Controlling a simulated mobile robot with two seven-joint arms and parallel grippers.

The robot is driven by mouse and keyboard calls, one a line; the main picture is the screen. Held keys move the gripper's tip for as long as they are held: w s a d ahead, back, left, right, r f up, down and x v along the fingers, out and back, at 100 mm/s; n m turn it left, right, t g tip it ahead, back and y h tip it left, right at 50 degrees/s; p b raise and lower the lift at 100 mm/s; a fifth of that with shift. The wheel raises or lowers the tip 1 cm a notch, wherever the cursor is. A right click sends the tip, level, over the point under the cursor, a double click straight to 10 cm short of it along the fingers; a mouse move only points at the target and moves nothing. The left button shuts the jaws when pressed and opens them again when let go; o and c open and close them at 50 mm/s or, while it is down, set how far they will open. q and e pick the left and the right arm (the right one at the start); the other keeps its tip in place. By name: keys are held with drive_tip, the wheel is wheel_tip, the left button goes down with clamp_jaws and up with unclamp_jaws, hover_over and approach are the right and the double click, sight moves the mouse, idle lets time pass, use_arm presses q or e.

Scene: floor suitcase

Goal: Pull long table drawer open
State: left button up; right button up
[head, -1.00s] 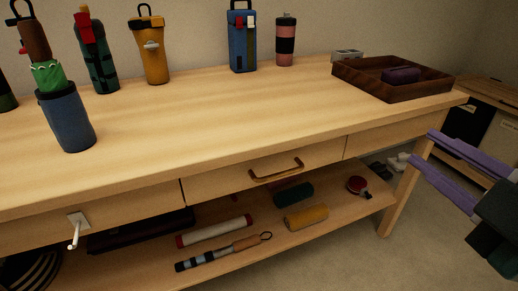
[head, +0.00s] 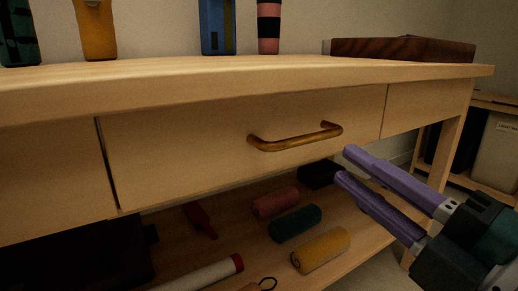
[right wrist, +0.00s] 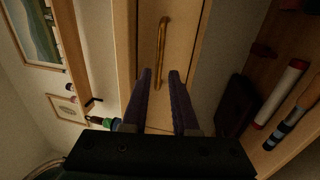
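The long table drawer (head: 220,151) is a wide wooden front under the tabletop in the head view, and it looks closed. Its brass-coloured bar handle (head: 295,139) is on the front; in the right wrist view the handle (right wrist: 162,50) stands ahead of the fingertips. My right gripper (head: 345,163) has purple fingers and is open and empty, just right of and below the handle, apart from it. In the right wrist view the gripper (right wrist: 160,76) points at the drawer, with the handle's near end close to the gap between the fingers. My left gripper is not in view.
The tabletop (head: 250,75) holds several bottles and a dark wooden tray (head: 400,49). A lower shelf below the drawer carries rolls, including a yellow one (head: 320,250) and a green one (head: 295,223). A table leg (head: 440,150) stands at right.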

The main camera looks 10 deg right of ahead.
sight(313, 141)
drive_tip(key=b+x, duration=0.1)
drive_tip(key=x, duration=0.6)
drive_tip(key=shift+w, duration=0.1)
drive_tip(key=shift+w+a+r+b, duration=0.15)
drive_tip(key=shift+w+b, duration=0.15)
drive_tip(key=shift+w, duration=0.25)
drive_tip(key=shift+c, duration=0.4)
clamp_jaws()
idle(0.4)
